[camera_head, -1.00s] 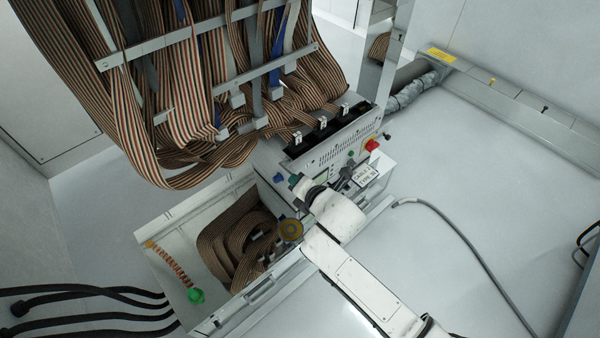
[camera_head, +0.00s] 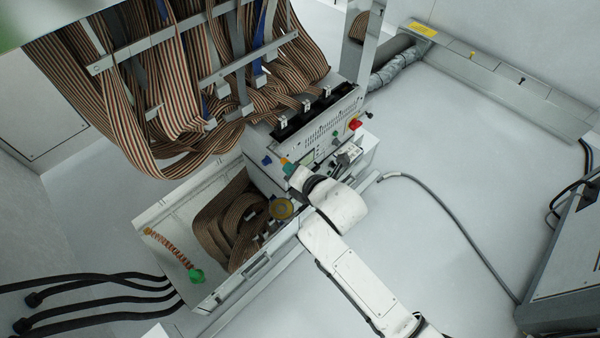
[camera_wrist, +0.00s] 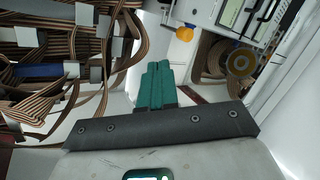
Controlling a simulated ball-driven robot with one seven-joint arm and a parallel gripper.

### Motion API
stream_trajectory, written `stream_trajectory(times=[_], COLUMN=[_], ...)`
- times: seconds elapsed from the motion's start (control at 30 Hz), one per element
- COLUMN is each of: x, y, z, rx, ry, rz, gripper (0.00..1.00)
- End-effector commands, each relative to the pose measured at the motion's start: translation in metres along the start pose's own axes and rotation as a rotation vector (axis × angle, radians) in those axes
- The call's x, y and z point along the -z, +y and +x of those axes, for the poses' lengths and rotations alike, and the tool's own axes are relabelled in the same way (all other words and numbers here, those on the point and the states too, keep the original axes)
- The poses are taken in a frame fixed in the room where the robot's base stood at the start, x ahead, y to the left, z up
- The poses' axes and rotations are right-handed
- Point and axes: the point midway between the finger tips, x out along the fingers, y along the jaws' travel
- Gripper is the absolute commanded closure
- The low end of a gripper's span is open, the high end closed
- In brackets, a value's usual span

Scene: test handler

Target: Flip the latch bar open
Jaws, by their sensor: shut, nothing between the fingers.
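My gripper (camera_head: 289,169) is near the front of the white tester unit (camera_head: 318,134), left of the arm's white wrist. In the wrist view its teal fingers (camera_wrist: 156,78) are together with nothing between them. Small white clips (camera_head: 283,121) stand along a black strip on the unit's top. In the wrist view a black bar-like handle (camera_wrist: 265,14) shows on the panel at upper right, clear of the fingers. I cannot tell for certain which part is the latch bar. Part of the unit's front is hidden behind my wrist.
Striped ribbon cables (camera_head: 170,110) hang over the unit. An open white bin (camera_head: 160,215) with coiled cable lies below left. A blue knob (camera_head: 266,160), an orange knob (camera_wrist: 185,34) and a red button (camera_head: 355,124) sit on the unit. A grey hose (camera_head: 440,205) crosses the clear floor at right.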

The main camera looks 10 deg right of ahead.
Motion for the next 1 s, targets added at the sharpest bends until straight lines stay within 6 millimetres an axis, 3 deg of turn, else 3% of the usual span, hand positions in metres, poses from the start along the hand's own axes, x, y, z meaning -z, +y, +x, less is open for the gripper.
stream_trajectory(times=[1.0], x=[-0.001], y=[0.000], z=[-0.039], rx=[-0.006], ry=[-0.005], rz=[0.000], gripper=[1.00])
